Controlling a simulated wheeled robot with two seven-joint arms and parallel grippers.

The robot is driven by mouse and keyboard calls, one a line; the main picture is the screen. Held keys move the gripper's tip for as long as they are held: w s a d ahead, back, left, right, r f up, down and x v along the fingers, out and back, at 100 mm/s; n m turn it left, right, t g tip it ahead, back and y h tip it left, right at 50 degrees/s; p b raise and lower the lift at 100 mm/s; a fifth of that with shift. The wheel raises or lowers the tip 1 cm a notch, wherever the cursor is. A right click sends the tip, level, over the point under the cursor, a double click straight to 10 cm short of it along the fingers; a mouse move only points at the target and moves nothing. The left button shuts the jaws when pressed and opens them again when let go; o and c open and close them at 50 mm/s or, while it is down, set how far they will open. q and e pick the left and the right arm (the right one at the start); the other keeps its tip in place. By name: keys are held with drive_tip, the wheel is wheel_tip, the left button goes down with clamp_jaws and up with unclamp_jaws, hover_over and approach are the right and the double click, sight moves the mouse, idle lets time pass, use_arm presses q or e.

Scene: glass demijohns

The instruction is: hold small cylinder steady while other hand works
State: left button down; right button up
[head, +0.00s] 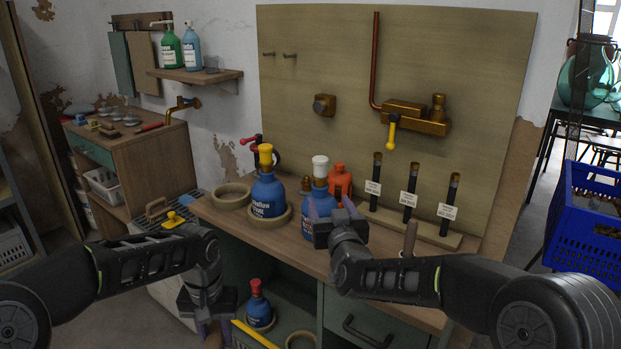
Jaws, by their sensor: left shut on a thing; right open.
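A small blue cylinder with a white cap (320,169) stands upright on the bench. My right gripper (331,211) is open, with its fingers on either side of that cylinder; I cannot tell whether they touch it. A second blue cylinder with a yellow top (268,192) stands upright in a tan ring (269,221). A third, with a red top (259,307), sits low in the open bay under the bench. My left gripper (208,318) points down in front of the bench, low in the picture. It is shut on a brownish thing (213,338), mostly hidden and cut by the frame edge.
An orange bottle (340,182) stands behind the white-capped cylinder. An empty tan ring (231,195) lies left on the bench. Several dark labelled tubes (409,194) stand in a wooden rack at right. A brass valve with yellow lever (415,118) is on the backboard.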

sight(321, 185)
drive_tip(key=shift+w, duration=0.1)
idle(0.3)
drive_tip(key=w, duration=0.4)
drive_tip(key=w+a, duration=0.1)
drive_tip(key=w, duration=0.6)
drive_tip(key=shift+w+a, duration=0.3)
drive_tip(key=shift+a, duration=0.1)
clamp_jaws()
idle(0.4)
idle(0.7)
